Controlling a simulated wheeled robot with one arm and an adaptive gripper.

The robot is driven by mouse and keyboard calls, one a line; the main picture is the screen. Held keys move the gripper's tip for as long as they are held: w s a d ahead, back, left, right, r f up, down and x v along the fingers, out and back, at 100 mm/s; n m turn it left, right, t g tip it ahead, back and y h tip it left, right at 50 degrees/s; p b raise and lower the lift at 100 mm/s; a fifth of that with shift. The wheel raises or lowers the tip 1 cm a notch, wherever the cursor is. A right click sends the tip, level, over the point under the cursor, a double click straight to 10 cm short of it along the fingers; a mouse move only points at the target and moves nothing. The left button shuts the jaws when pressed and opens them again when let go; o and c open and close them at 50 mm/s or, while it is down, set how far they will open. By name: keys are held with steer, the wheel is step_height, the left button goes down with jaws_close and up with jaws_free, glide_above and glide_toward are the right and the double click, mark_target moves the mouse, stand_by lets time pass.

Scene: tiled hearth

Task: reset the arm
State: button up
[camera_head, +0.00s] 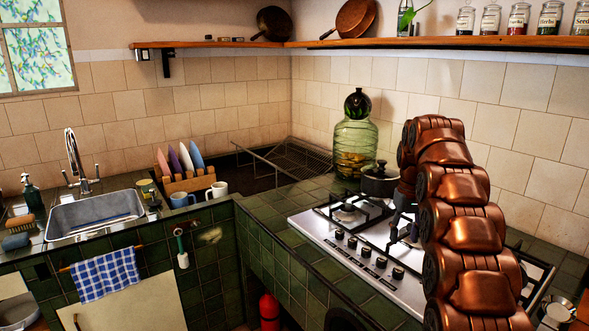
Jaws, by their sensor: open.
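My copper-coloured arm (465,225) rises at the right of the head view and bends over at the top. My gripper (402,232) hangs down on the arm's far side, over the stove (350,240). It is dark, small in the picture and partly hidden by the arm. It is open, and I see nothing held in it.
A lidded pot (380,182) stands at the stove's back, close to the gripper. A green glass jar (356,148) stands behind it. A shelf with spice jars (518,18) runs above. A dish rack (188,182), mugs and a sink (95,215) are left.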

steer(key=s+a+r+p, duration=0.1)
steer(key=s+a+r, duration=0.35)
steer(key=s, duration=0.45)
steer(key=s+a+f+p, duration=0.1)
steer(key=s+a+f, duration=0.1)
steer(key=s, duration=1)
steer(key=s+a+f+g+p, duration=0.1)
steer(key=s+a+f, duration=0.1)
steer(key=s, duration=1.1)
steer(key=s+a+f+p, duration=0.2)
steer(key=s+a, duration=0.2)
steer(key=s, duration=0.8)
steer(key=shift+s+f+g, duration=0.15)
steer(key=shift+s+g, duration=0.15)
steer(key=shift+s, duration=0.05)
jaws_close()
stand_by(0.6)
stand_by(1.1)
